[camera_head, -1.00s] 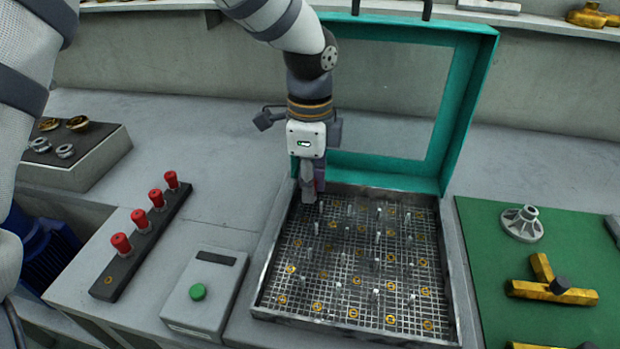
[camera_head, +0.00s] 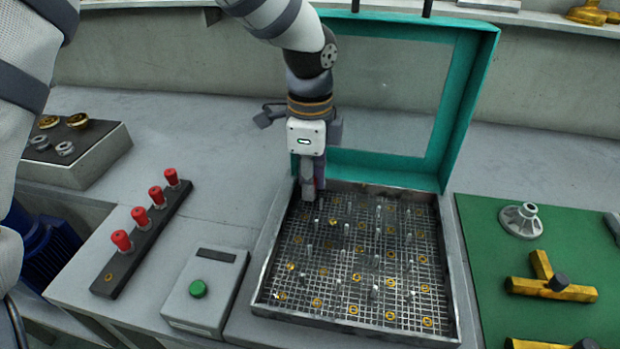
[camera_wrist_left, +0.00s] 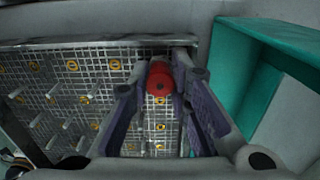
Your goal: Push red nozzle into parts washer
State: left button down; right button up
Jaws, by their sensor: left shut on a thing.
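My left gripper (camera_head: 309,196) points down at the far left corner of the parts washer tray (camera_head: 257,287). In the left wrist view its two fingers (camera_wrist_left: 160,100) are closed around a red nozzle (camera_wrist_left: 160,78), which sits over the wire grid. In the head view the gripper hides this nozzle almost wholly. I cannot tell how deep the nozzle sits on a pin. The washer's teal lid (camera_head: 462,120) stands open behind the tray. My right gripper does not show.
Several red nozzles (camera_head: 140,217) stand on a black rack (camera_head: 150,245) at left, its front place empty. A control box with a green button (camera_head: 198,289) lies between rack and tray. Upright pins fill the tray. A green mat (camera_head: 490,260) with metal parts lies at right.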

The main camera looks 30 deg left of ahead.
pick_arm(q)
jog(key=shift+f, duration=0.2)
jog(key=c, duration=1.4)
grip_release()
jog(key=shift+w+r, duration=0.1)
jog(key=shift+r, duration=0.25)
notch_tip(320, 180, up, 2)
jog(key=shift+r, duration=1.65)
notch_tip(320, 180, up, 12)
